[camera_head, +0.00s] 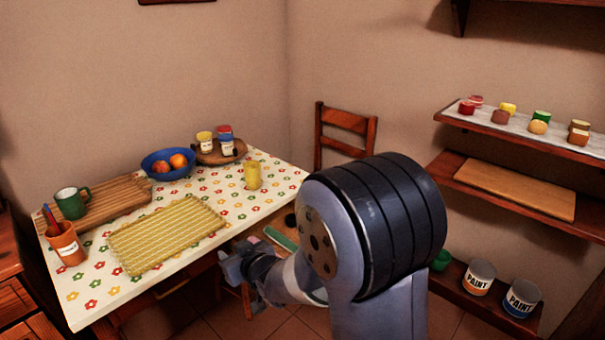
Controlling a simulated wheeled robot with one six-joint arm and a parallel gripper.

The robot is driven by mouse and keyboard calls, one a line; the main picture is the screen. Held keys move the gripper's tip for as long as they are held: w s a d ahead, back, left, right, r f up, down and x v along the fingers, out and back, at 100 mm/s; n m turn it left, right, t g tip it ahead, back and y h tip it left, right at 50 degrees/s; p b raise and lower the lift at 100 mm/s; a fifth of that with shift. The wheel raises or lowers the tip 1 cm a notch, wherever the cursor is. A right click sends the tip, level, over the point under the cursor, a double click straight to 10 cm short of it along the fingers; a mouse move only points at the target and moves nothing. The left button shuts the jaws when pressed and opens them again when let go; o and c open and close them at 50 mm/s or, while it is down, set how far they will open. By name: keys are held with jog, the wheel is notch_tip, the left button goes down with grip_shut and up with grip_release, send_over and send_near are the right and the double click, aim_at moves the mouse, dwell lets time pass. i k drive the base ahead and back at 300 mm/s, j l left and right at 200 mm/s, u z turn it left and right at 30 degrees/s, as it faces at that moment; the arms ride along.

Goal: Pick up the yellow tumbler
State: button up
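The yellow tumbler (252,176) stands upright on the flowered tablecloth near the table's right corner. My gripper (229,268) is in front of the table's near edge, below and a little left of the tumbler, well apart from it. The gripper is small and seen from the side, so whether its fingers are open or shut is unclear. Nothing hides the tumbler.
A chair (345,120) stands behind; shelves (505,190) are right.

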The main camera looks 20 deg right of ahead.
aim_at(253, 176)
jog(key=i+j+z, duration=0.7)
jog(key=i, duration=0.2)
jog(key=i+j, duration=0.2)
